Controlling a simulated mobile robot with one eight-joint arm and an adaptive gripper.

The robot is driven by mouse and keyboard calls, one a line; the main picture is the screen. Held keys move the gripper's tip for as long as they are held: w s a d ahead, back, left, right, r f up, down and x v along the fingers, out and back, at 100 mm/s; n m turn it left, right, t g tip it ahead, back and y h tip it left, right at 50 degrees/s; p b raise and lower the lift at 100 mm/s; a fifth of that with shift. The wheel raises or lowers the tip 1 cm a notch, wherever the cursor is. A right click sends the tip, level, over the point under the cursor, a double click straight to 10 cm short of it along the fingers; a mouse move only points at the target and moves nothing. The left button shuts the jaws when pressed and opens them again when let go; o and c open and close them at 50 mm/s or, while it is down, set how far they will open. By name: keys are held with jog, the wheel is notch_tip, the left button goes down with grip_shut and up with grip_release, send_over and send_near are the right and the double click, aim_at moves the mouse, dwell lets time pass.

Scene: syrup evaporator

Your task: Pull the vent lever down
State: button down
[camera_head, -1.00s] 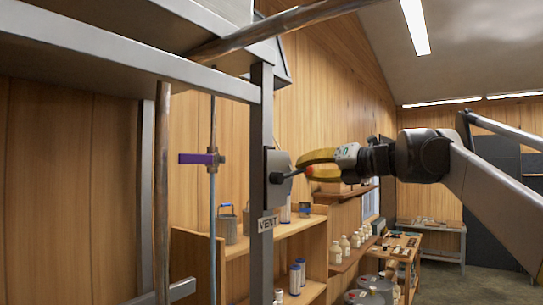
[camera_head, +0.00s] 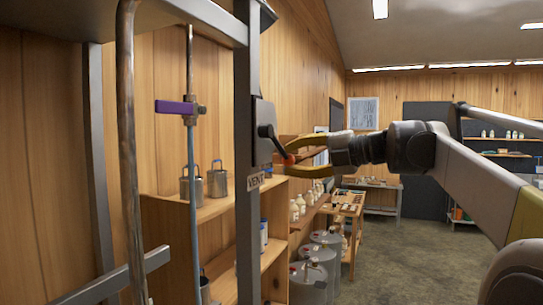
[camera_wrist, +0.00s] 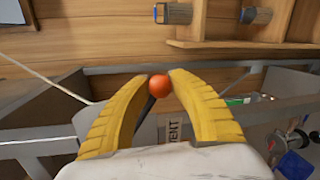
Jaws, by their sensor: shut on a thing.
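The vent lever (camera_head: 273,142) is a dark handle on a grey box (camera_head: 262,112) fixed to a metal post. It slants down to the right and ends in an orange-red knob (camera_head: 289,159). A "VENT" label (camera_head: 256,181) is on the post below the box. My gripper (camera_head: 285,160) has yellow fingers, one above and one below the knob. In the wrist view the orange knob (camera_wrist: 159,85) sits between the two fingertips, which are shut on it.
A purple-handled valve (camera_head: 177,107) on a vertical pipe is left of the post. Wooden shelves (camera_head: 215,207) with metal pails stand behind. Metal drums (camera_head: 308,284) and a bench (camera_head: 345,208) are farther back. The floor (camera_head: 415,260) at right is open.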

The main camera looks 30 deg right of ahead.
jog(key=shift+s+a+f, duration=0.1)
jog(key=shift+f, duration=0.05)
dwell(0.3)
jog(key=c, duration=1.5)
grip_release()
jog(key=o, duration=0.5)
jog(key=shift+s, duration=0.1)
jog(key=shift+s+a, duration=0.1)
jog(key=shift+a, duration=0.05)
jog(key=shift+d, duration=0.2)
